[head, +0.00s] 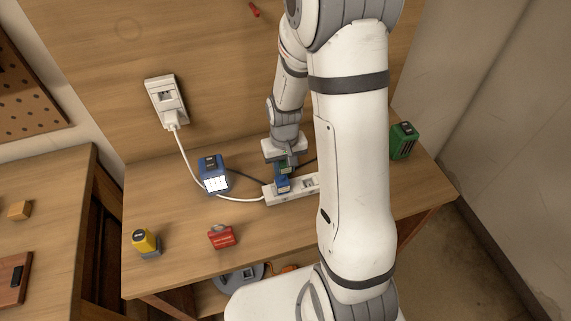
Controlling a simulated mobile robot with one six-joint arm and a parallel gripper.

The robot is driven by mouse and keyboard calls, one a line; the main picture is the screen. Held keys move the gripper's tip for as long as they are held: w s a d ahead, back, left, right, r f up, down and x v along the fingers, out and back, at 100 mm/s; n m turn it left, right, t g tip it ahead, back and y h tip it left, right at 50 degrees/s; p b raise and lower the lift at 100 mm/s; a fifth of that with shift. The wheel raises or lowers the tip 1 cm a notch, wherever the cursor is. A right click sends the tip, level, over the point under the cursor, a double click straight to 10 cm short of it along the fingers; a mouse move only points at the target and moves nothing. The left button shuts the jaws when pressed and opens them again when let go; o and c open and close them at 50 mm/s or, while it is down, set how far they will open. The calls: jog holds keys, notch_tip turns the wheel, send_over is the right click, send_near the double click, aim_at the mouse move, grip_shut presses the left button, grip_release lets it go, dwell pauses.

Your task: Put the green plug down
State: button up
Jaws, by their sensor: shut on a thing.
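My gripper (288,161) is over the power strip, behind its left part, and is shut on the green plug (283,168). Only a small green patch of the plug shows between and below the fingers. A blue plug (282,184) sits at the white power strip (278,198), just in front of the green plug. I cannot tell whether the green plug touches the strip or hangs above it. My arm hides the right part of the strip.
A blue device (213,173) with a lit front stands left of the strip, a green device (404,141) at the right. A yellow device (146,243) and a red one (221,236) stand near the front edge. A white cable runs to the wall socket (166,101). Dark cables lie near the gripper.

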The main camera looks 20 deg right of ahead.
jog(key=shift+f, duration=0.1)
jog(key=shift+f, duration=0.15)
jog(key=o, duration=1.1)
jog(key=shift+c, duration=0.2)
